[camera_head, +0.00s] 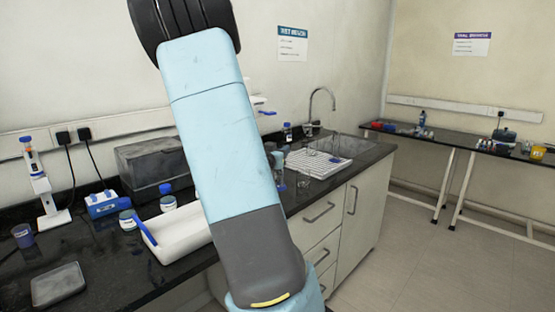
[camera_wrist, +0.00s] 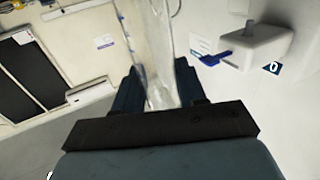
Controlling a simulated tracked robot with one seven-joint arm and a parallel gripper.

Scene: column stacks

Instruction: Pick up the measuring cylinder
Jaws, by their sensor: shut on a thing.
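In the wrist view my gripper (camera_wrist: 158,80) is shut on a clear, see-through measuring cylinder (camera_wrist: 150,35). The cylinder stands between the two dark blue fingers and runs up out of the top of the picture. Its upper end is cut off there, and its markings cannot be read. In the head view my arm fills the middle, and neither my gripper nor the cylinder can be made out.
The black bench (camera_head: 110,265) holds a white tray (camera_head: 180,237), blue-lidded jars (camera_head: 167,198), a grey box (camera_head: 150,165) and a pipette stand (camera_head: 40,185). A white drying rack (camera_head: 320,165) lies by the sink tap (camera_head: 322,98). Floor at right is clear.

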